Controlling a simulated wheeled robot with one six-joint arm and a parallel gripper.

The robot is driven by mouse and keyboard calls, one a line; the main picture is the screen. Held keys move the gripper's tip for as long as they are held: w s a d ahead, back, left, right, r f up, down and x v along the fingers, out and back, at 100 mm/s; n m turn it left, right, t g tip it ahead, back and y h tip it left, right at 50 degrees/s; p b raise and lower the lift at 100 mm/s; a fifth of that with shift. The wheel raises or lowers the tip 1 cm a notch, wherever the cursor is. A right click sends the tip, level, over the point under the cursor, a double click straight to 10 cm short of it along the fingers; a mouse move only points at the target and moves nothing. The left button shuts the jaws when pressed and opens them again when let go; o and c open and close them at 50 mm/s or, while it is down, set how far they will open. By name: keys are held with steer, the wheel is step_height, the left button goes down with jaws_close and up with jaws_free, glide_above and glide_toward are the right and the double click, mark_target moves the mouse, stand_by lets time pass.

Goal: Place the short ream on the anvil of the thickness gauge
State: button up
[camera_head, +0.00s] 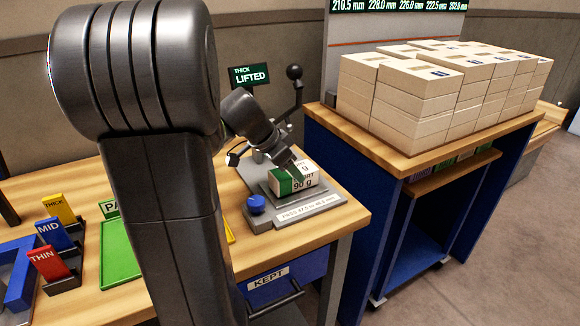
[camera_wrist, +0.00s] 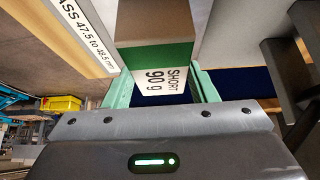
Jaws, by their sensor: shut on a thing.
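The short ream (camera_head: 292,180) is a small block with a green band and a white end marked SHORT 90 g. It also shows in the wrist view (camera_wrist: 158,82), between the two pale green fingers of my gripper (camera_wrist: 160,88). My gripper (camera_head: 284,168) is shut on it. The thickness gauge (camera_head: 318,208) is a grey stand with a PASS 47.5 to 48.5 mm label. The ream is over the gauge's raised plate; whether it touches the plate I cannot tell. The anvil is largely hidden by the ream and gripper. The gauge's display (camera_head: 249,76) reads THICK LIFTED.
A black-knobbed lever (camera_head: 294,73) stands behind the gripper, and a blue button (camera_head: 257,204) is at the gauge's left. THICK, MID and THIN markers (camera_head: 48,262) and a green tray (camera_head: 120,262) lie left. Stacked reams (camera_head: 430,90) fill the right bench.

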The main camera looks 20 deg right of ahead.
steer(key=shift+f+b, duration=0.2)
steer(key=shift+b, duration=0.1)
steer(key=o, duration=1.2)
steer(key=shift+r, duration=0.15)
steer(key=shift+r+p, duration=0.15)
steer(key=shift+p, duration=0.2)
steer(key=v, duration=1.2)
